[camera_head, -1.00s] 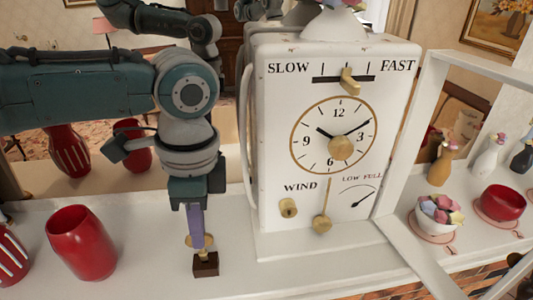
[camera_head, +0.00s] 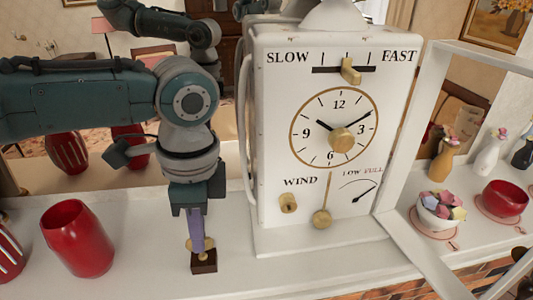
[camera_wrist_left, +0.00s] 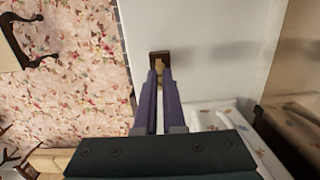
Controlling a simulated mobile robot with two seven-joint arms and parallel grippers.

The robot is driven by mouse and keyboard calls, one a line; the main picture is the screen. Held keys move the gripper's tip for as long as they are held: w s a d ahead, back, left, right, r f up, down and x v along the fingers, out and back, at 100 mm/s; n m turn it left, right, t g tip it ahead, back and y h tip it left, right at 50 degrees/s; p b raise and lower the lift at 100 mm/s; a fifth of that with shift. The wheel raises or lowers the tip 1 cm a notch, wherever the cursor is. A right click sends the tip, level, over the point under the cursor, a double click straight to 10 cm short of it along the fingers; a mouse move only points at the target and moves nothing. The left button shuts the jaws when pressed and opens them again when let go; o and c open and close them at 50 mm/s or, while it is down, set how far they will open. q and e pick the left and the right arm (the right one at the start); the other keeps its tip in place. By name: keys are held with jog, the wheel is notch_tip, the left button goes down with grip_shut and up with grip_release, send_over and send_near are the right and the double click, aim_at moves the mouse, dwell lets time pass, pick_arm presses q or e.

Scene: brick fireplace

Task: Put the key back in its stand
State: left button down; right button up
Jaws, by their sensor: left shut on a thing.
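My left gripper (camera_head: 197,250) points down over the mantel, its purple fingers shut on the gold key (camera_head: 208,243). The dark brown stand (camera_head: 204,264) sits on the white mantel directly below the key, left of the clock. The key's lower part is at the stand's top; whether it is seated in the stand cannot be told. In the left wrist view, the stand (camera_wrist_left: 160,54) is just beyond the fingertips (camera_wrist_left: 159,74), with a bit of the gold key (camera_wrist_left: 159,65) between them.
The white clock (camera_head: 275,150) stands right of my left gripper, its glazed door frame (camera_head: 410,130) open to the right. A red vase (camera_head: 77,240) is to the left. A candy bowl (camera_head: 437,222) and a red bowl (camera_head: 505,200) are at the right. The mantel's front edge is close.

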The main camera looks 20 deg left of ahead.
pick_arm(q)
jog(key=shift+c, duration=2.2)
grip_release()
notch_tip(320, 180, up, 7)
jog(key=p, duration=0.7)
jog(key=shift+p, duration=0.35)
